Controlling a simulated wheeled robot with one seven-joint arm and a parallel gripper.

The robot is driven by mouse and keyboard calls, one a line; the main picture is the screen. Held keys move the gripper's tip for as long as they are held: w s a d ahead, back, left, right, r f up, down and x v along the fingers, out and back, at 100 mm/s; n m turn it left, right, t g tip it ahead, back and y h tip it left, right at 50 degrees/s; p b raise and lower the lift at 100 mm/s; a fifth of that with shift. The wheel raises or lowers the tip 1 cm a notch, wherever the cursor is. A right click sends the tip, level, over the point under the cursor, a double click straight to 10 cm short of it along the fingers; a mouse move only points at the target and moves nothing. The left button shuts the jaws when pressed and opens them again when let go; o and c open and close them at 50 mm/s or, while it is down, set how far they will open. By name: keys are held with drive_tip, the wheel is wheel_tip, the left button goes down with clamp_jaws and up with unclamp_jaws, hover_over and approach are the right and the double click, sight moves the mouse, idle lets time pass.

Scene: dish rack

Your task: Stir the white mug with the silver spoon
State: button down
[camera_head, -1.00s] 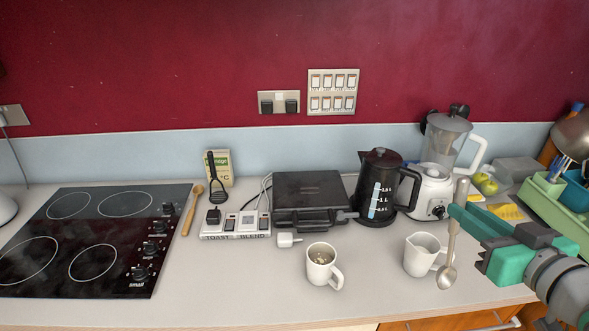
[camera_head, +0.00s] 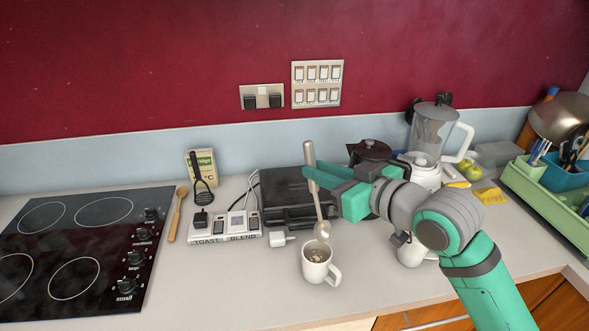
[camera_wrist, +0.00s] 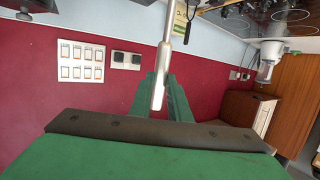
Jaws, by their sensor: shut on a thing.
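The white mug (camera_head: 316,265) stands upright on the counter in front of the black grill, its handle to the right and something light brown inside. My gripper (camera_head: 325,180) is shut on the silver spoon (camera_head: 312,172). The spoon hangs nearly upright, handle up, with its bowl (camera_head: 322,230) over or just behind the mug's rim; I cannot tell whether it is inside. In the wrist view the spoon's handle (camera_wrist: 160,85) sits between the green fingers (camera_wrist: 165,95).
A second white vessel (camera_head: 410,252) stands to the right, partly behind my arm. The black grill (camera_head: 285,192), a white plug (camera_head: 278,239) and a switch panel (camera_head: 225,230) are behind the mug. The hob (camera_head: 80,250) is at left. The counter in front of the mug is clear.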

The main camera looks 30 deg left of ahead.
sight(320, 219)
drive_tip(key=shift+a+f, duration=0.2)
drive_tip(key=shift+a, duration=0.1)
drive_tip(key=shift+f, duration=5.95)
drive_tip(key=shift+w+a, duration=0.15)
drive_tip(key=shift+a, duration=0.05)
drive_tip(key=shift+s+d, duration=0.4)
drive_tip(key=shift+s, duration=0.1)
drive_tip(key=shift+w+d, duration=0.15)
drive_tip(key=shift+d, duration=0.05)
drive_tip(key=shift+w, duration=0.25)
drive_tip(key=shift+s+a, duration=0.1)
drive_tip(key=shift+a, duration=0.25)
